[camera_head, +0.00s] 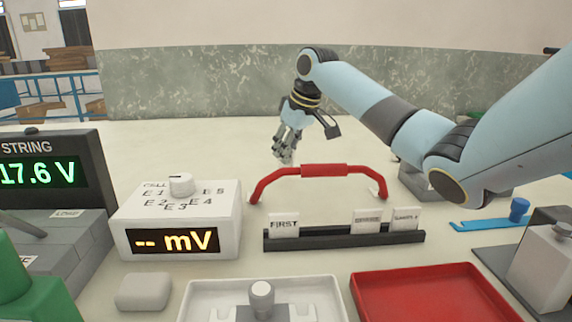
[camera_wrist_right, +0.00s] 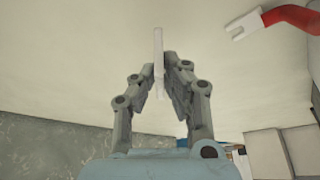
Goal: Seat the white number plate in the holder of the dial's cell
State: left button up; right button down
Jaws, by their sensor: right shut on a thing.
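My right gripper (camera_head: 286,152) hangs over the pale table behind the red handle. In the right wrist view the gripper (camera_wrist_right: 166,80) is shut on a thin white plate (camera_wrist_right: 158,48), seen nearly edge-on; no number can be read on it. The dial (camera_head: 181,185) sits on a white box marked with several E-numbered cells, and its display (camera_head: 171,241) reads "-- mV". I cannot tell which cell the dial points to. A dark rack (camera_head: 330,240) holds a FIRST plate (camera_head: 284,225) at left and two white plates (camera_head: 367,221) at right. My left gripper is not in view.
A red arched handle (camera_head: 323,170) stands behind the rack. A red tray (camera_head: 435,296) and a white tray (camera_head: 190,292) lie in front. A STRING meter (camera_head: 45,170) stands left, a blue tool (camera_head: 490,224) lies right. The back of the table is clear.

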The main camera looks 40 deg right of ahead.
jog(key=shift+f, duration=1.4)
jog(key=shift+f, duration=0.1)
jog(key=c, duration=1.4)
grip_release()
jog(key=shift+c, duration=0.2)
